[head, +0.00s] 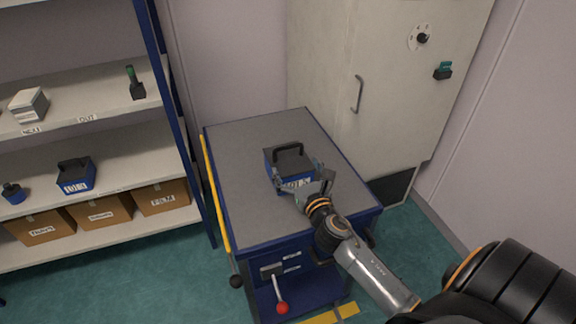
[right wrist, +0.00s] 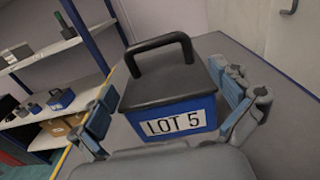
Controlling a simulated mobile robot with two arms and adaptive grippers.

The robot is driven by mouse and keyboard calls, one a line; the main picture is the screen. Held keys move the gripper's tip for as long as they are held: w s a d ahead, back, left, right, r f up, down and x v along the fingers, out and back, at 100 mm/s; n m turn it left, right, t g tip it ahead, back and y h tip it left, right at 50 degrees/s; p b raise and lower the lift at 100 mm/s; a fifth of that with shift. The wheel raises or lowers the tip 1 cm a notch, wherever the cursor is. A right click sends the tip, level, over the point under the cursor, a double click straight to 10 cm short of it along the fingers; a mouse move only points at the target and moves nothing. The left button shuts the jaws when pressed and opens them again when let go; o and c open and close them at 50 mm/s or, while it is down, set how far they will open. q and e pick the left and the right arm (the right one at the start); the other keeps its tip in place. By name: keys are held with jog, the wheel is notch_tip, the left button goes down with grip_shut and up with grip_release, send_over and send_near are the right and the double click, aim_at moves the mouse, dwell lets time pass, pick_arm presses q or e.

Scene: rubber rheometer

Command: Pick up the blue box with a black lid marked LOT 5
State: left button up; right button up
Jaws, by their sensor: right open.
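The blue box (head: 287,163) with a black lid and black handle stands on the grey top of the blue cart. In the right wrist view the same box (right wrist: 170,95) shows a white label reading LOT 5 on its near face. My right gripper (head: 300,178) is open at the near side of the box. In the right wrist view its fingers (right wrist: 172,112) stand on the left and right of the box, with gaps visible beside it. The handle rises above the fingers. My left gripper is not in view.
The cart top (head: 240,140) is otherwise clear. A shelf rack (head: 110,113) stands at left with another blue box with black lid (head: 76,176) and several cardboard boxes (head: 100,210). A pale cabinet (head: 385,80) stands behind the cart. A red-knobbed lever (head: 281,307) sticks out at the cart's front.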

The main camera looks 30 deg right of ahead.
aim_at(288, 158)
jog(key=shift+w, duration=0.3)
jog(key=x, duration=0.4)
jog(key=shift+w, duration=0.25)
jog(key=shift+w+d, duration=0.15)
jog(key=shift+w, duration=0.3)
jog(key=shift+s, duration=0.1)
jog(key=c, duration=1.4)
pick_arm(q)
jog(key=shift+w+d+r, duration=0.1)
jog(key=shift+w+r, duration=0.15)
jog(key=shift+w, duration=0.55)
pick_arm(e)
jog(key=shift+r, duration=0.15)
jog(key=shift+c, duration=1.1)
